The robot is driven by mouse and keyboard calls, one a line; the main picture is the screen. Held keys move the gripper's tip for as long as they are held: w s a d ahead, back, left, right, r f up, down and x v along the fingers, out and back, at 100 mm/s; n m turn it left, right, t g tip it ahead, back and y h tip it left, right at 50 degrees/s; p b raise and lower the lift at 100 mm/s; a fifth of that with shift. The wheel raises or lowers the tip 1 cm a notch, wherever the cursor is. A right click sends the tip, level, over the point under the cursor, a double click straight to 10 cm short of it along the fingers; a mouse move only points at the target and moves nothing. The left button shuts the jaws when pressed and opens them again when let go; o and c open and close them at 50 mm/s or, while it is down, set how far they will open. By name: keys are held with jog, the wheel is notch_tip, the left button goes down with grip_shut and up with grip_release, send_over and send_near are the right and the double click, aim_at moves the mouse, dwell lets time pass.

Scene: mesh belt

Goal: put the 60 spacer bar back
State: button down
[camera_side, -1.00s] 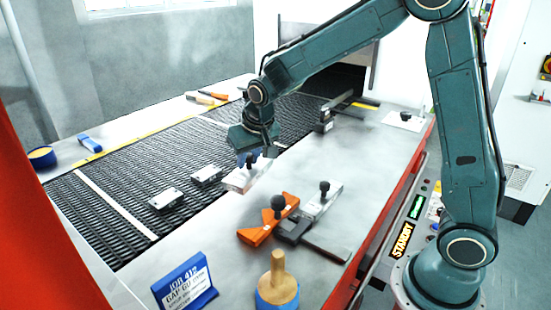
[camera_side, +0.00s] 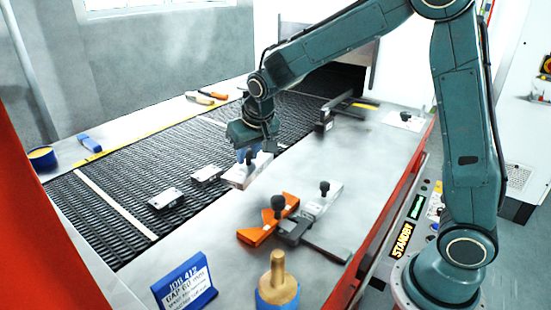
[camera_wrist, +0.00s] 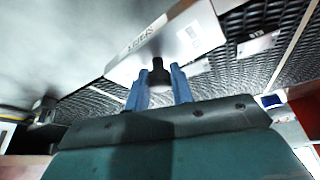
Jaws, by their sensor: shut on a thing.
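A pale metal bar (camera_side: 238,177) with a black knob is at the edge between the mesh belt and the steel side table. My gripper (camera_side: 249,154) points down over it, its blue fingers shut on the knob. The wrist view shows the bar (camera_wrist: 205,32) with the black knob (camera_wrist: 160,72) between the fingers (camera_wrist: 160,88). Its printed lettering is too small to read surely, so I cannot confirm the 60. I cannot tell whether its underside touches the surface. A similar knobbed block (camera_side: 327,200) lies further right, and another (camera_side: 404,117) lies at the far right.
Two metal blocks (camera_side: 166,199) lie on the mesh belt (camera_side: 110,215) to the left. An orange piece (camera_side: 262,226) and a dark clamp (camera_side: 312,240) lie on the table in front. A blue job sign (camera_side: 185,283) and a wooden-handled tool (camera_side: 278,275) stand nearest.

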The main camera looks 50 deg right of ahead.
aim_at(250, 151)
notch_tip(250, 151, up, 6)
jog(key=shift+r, duration=0.25)
jog(key=shift+s+d+r, duration=0.1)
jog(key=shift+s+r, duration=0.1)
jog(key=s+d+m+g, duration=0.4)
jog(key=s+m, duration=1)
jog(key=m, duration=0.1)
jog(key=s+d+m+g, duration=0.3)
jog(key=s+m+g, duration=0.2)
jog(key=s+m, duration=0.85)
jog(key=shift+m, duration=0.25)
jog(key=shift+w+d+f, duration=0.1)
jog(key=shift+w+f, duration=0.1)
jog(key=shift+f, duration=3.1)
jog(key=shift+w+d+f, duration=0.1)
jog(key=shift+w+f, duration=0.05)
jog(key=shift+f, duration=3.15)
